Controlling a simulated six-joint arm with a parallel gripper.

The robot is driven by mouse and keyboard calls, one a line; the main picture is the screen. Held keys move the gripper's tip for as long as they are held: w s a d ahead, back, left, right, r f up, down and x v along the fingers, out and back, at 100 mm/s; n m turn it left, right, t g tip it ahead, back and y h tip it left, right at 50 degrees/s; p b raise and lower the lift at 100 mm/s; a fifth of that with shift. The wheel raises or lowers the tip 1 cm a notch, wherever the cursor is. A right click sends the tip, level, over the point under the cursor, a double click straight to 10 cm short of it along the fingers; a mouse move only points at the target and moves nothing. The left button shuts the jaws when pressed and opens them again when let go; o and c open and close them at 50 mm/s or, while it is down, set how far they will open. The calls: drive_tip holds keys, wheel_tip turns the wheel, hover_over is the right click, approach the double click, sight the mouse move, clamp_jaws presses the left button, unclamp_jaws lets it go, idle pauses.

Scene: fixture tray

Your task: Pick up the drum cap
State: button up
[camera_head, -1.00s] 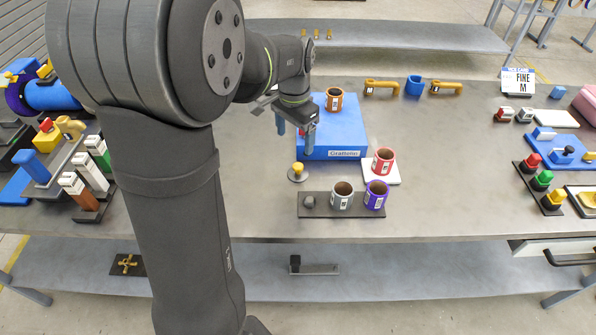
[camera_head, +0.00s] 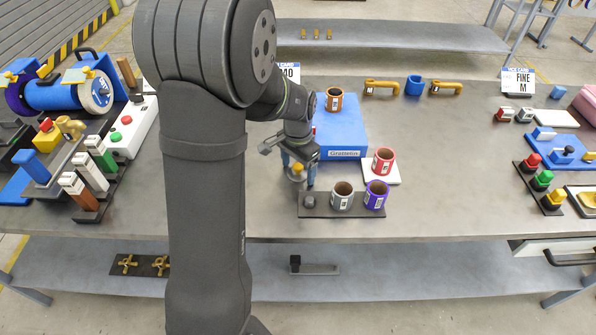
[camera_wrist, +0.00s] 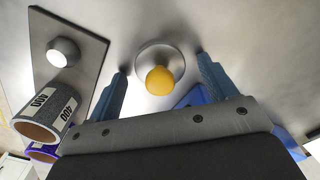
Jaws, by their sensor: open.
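I take the drum cap to be the round grey disc with a yellow knob; its knob shows in the head view (camera_head: 297,169), partly hidden by my gripper. In the wrist view the yellow knob (camera_wrist: 160,82) stands up from the disc, in the middle ahead of me. My gripper (camera_head: 298,174) is open and pointing down over the cap. In the wrist view its two blue fingers (camera_wrist: 163,68) lie on either side of the knob, apart from it. I cannot tell the exact height left above the table.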

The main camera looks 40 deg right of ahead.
sight(298, 165)
drive_tip(key=c, duration=1.1)
drive_tip(key=shift+o, duration=0.2)
drive_tip(key=shift+r, duration=0.1)
wheel_tip(298, 165, up, 4)
drive_tip(key=shift+r, duration=0.2)
drive_tip(key=s+r, duration=0.6)
drive_tip(key=s, duration=0.5)
drive_tip(key=w+d+r, duration=0.4)
drive_tip(key=w+d, duration=0.5)
drive_tip(key=d, duration=0.2)
drive_tip(key=w+d+r+n, duration=0.1)
drive_tip(key=w+d+r, duration=0.4)
drive_tip(key=w+d, duration=0.5)
drive_tip(key=d, duration=0.2)
drive_tip(key=shift+d+n, duration=0.3)
drive_tip(key=shift+w+f, duration=0.1)
drive_tip(key=shift+f, duration=0.05)
